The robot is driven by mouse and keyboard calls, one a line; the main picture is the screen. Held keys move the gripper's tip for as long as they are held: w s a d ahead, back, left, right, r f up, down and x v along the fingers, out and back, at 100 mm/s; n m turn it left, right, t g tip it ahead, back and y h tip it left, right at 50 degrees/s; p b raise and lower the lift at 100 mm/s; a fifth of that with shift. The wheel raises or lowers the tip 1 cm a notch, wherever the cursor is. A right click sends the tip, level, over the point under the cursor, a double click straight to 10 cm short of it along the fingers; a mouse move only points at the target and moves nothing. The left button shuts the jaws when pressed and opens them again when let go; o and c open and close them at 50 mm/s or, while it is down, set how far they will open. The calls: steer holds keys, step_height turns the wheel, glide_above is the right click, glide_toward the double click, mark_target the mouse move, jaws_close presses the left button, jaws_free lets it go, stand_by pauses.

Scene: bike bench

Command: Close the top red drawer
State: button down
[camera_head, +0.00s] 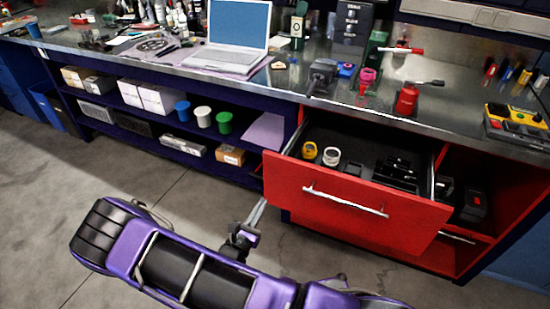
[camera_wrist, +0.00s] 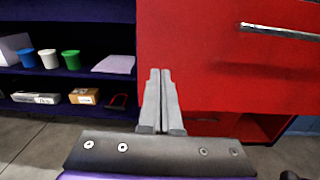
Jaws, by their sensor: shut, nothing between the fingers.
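The top red drawer (camera_head: 352,200) is pulled out from the bench in the head view, with a silver bar handle across its front. Its open inside shows yellow and white rolls and dark items. In the wrist view the red drawer front (camera_wrist: 215,70) fills the upper right, with its handle at the far right. My gripper (camera_head: 258,208) is shut and empty, left of the drawer front in the head view. In the wrist view my gripper (camera_wrist: 160,75) overlaps the left part of the drawer front; I cannot tell whether it touches.
A lower red compartment (camera_head: 458,235) with another handle lies under the drawer. Shelves (camera_head: 165,125) with boxes and blue, white and green tubs stand to the left. The benchtop holds a laptop (camera_head: 238,28), a red bottle (camera_head: 406,100) and tools. The concrete floor in front is clear.

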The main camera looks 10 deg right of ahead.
mark_target(280, 185)
steer(key=w+d, duration=0.2)
steer(key=d, duration=0.1)
steer(key=w+d, duration=0.2)
steer(key=shift+d+f, duration=0.15)
steer(key=shift+w+d, duration=0.25)
steer(key=shift+w, duration=0.25)
steer(key=shift+w, duration=0.1)
